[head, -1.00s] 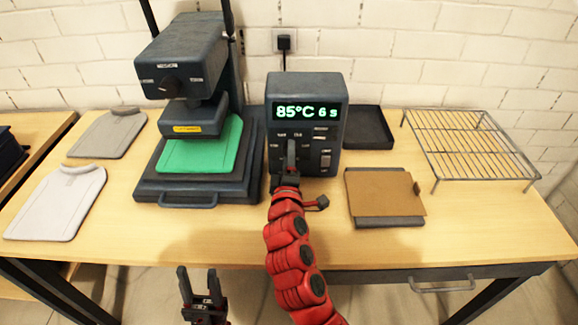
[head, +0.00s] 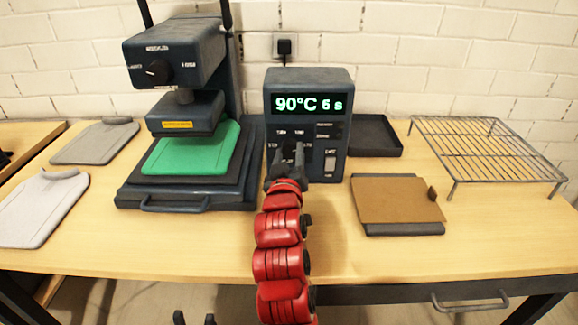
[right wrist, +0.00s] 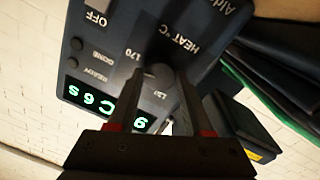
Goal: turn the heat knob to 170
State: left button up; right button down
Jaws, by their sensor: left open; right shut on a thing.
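The dark control box (head: 334,82) stands on the table beside the heat press. Its green display (head: 307,104) reads 90°C and 6 s. My right gripper (head: 289,160) is at the lower front of the box, shut on the heat knob. In the right wrist view the round grey heat knob (right wrist: 158,76) sits between the fingertips, near the printed "HEAT °C" and "170". Its pointer direction is hard to tell. My left gripper (head: 194,319) is open and empty at the bottom edge, with only its fingertips showing.
The heat press (head: 175,60) stands left, with a green piece (head: 195,152) on its plate. Two grey garment shapes lie farther left. A black tray (head: 374,136), a brown board (head: 395,200) and a wire rack (head: 480,150) are right of the box.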

jog(key=shift+f+m+b, duration=0.25)
jog(key=shift+m+b, duration=0.5)
jog(key=shift+m, duration=0.15)
jog(key=shift+r+m+b, duration=0.1)
jog(key=shift+m+b, duration=0.25)
jog(key=shift+m, duration=0.05)
jog(key=shift+c, duration=1.6)
grip_release()
jog(key=shift+r, duration=0.1)
jog(key=shift+s, duration=0.1)
